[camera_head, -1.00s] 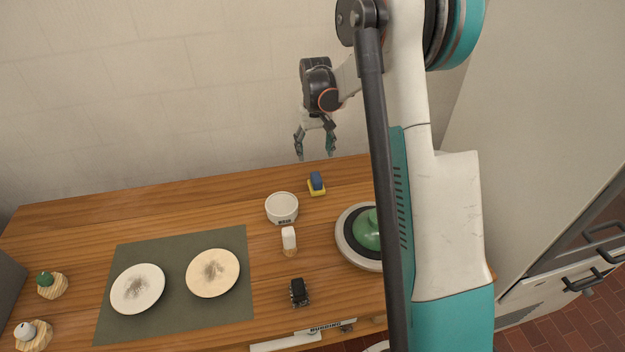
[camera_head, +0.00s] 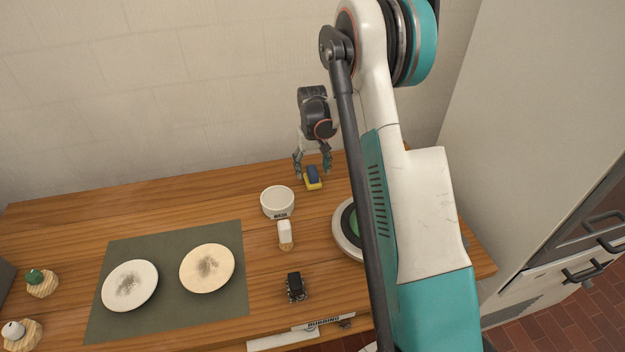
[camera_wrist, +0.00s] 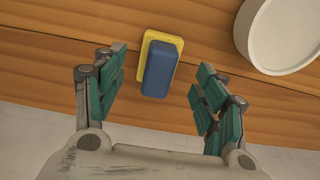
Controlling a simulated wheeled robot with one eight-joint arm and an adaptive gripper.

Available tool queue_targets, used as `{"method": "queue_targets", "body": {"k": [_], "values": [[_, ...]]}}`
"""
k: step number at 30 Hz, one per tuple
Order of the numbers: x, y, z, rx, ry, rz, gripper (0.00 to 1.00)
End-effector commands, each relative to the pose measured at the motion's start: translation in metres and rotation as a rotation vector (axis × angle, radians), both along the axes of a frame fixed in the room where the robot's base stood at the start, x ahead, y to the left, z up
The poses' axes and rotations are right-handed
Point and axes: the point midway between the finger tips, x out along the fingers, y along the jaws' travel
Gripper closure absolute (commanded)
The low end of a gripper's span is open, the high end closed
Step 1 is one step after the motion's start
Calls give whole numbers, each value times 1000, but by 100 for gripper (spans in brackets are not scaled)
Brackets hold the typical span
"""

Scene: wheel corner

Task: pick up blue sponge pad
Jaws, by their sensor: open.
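The blue sponge pad (camera_head: 313,171) lies on top of a yellow pad (camera_head: 313,184) near the back edge of the wooden table. In the wrist view the blue pad (camera_wrist: 161,70) overlaps the yellow pad (camera_wrist: 148,42), which shows along its far end and sides. My gripper (camera_head: 312,174) is open and empty, with its fingers over the pads. In the wrist view my gripper (camera_wrist: 156,88) has one finger on each side of the blue pad, with gaps on both sides. I cannot tell the exact height of the fingertips above the table.
A white bowl (camera_head: 277,202) stands close by on the wooden table (camera_head: 180,205). A white block-like brush (camera_head: 285,233) and a black item (camera_head: 296,286) lie nearer. Two dirty plates (camera_head: 130,286) (camera_head: 207,268) rest on a dark mat (camera_head: 170,320). The wall stands behind the table.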

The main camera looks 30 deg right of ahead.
Motion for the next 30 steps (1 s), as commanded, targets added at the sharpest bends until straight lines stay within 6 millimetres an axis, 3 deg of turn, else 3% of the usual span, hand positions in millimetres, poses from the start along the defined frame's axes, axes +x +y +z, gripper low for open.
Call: {"method": "queue_targets", "body": {"k": [7, 15, 21, 30], "values": [[1, -2, -38, 0, 0, 0, 35], [1, -2, -40, 0, 0, 0, 35], [1, -2, -40, 0, 0, 0, 80], [1, -2, -40, 0, 0, 0, 82]]}}
